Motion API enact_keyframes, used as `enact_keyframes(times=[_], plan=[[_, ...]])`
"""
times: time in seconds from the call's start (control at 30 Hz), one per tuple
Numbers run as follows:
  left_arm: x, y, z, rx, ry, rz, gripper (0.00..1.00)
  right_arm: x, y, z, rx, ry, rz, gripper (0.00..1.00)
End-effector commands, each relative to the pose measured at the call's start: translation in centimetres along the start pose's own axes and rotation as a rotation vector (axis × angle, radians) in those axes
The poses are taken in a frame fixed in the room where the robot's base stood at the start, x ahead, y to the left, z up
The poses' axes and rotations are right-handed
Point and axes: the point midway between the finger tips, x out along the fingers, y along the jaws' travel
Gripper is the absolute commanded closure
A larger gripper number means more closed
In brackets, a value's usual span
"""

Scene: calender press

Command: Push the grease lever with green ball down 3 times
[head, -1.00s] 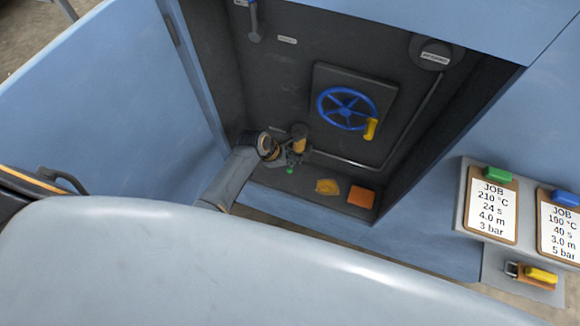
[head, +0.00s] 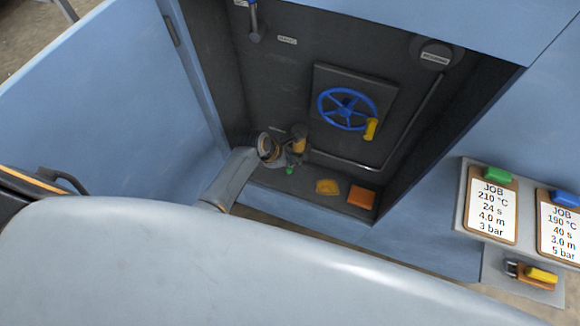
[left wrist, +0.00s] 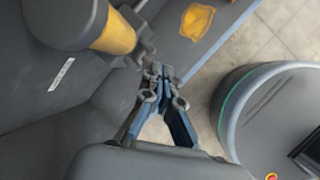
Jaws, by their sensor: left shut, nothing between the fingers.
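The green ball (head: 290,171) of the grease lever shows in the head view, low at the left of the dark recess. My left gripper (head: 297,160) is just above it in the picture; I cannot tell whether they touch. In the left wrist view my left gripper (left wrist: 160,76) is shut with nothing between its fingers. The grease unit with its amber cylinder (head: 299,145) is right beside the gripper; it also shows at the upper left of the wrist view (left wrist: 116,36). The lever rod is hidden in both views, and the ball is not visible in the wrist view.
A blue handwheel (head: 346,109) with a yellow handle is on the recess's back wall. A yellow patch (head: 327,187) and an orange block (head: 361,197) lie on the recess floor. The blue side wall (head: 195,105) stands close left of my arm.

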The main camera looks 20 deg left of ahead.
Motion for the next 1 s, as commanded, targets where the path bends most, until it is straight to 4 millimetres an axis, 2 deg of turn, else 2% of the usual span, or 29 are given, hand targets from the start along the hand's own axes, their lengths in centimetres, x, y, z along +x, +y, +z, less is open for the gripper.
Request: enact_keyframes(times=[1.0], plan=[[0.81,-0.62,-0.60,-0.001,0.000,-0.001,1.00,0.01,0.03,0.01,0.000,0.000,0.000,0.28]])
